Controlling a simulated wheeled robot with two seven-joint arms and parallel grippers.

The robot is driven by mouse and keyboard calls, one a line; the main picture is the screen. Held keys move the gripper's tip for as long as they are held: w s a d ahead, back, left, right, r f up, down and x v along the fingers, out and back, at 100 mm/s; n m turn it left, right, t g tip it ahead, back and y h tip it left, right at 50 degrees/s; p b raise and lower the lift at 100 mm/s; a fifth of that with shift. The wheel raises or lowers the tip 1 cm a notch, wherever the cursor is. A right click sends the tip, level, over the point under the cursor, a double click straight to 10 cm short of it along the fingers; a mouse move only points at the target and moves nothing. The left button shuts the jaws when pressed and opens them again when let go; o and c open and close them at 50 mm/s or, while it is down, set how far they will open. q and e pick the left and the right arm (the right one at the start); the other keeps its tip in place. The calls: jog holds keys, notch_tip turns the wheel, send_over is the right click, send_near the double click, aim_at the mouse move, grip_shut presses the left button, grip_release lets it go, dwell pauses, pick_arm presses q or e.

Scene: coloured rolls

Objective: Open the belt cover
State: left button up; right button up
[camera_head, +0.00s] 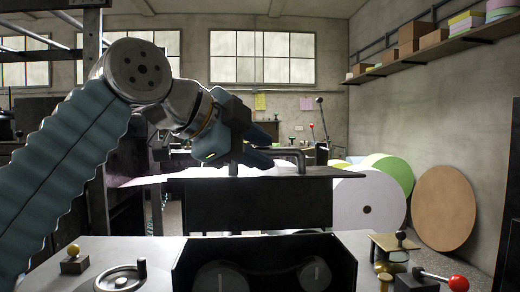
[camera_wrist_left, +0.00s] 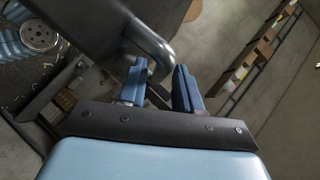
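The black belt cover (camera_head: 260,205) stands raised above a black housing (camera_head: 265,250), in the middle of the head view. Two dark pulleys show in the housing, a left one (camera_head: 220,279) and a right one (camera_head: 313,272). A grey bar handle (camera_head: 288,153) sits on the cover's top edge. My left gripper (camera_head: 247,152) is at the handle's left end. In the left wrist view the blue fingers stand apart, and the curved handle end (camera_wrist_left: 152,48) lies close to the gap (camera_wrist_left: 157,78) between them. I cannot tell whether they touch it. My right gripper is out of view.
A handwheel (camera_head: 120,280) and a yellow-knobbed lever (camera_head: 74,259) are at front left. A red-knobbed lever (camera_head: 457,283) is at front right. White and green rolls (camera_head: 367,207) and a brown disc (camera_head: 443,208) stand behind, by the right wall.

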pick_arm(q)
jog(key=v, duration=1.1)
jog(key=shift+a, duration=0.15)
jog(key=shift+s, duration=0.1)
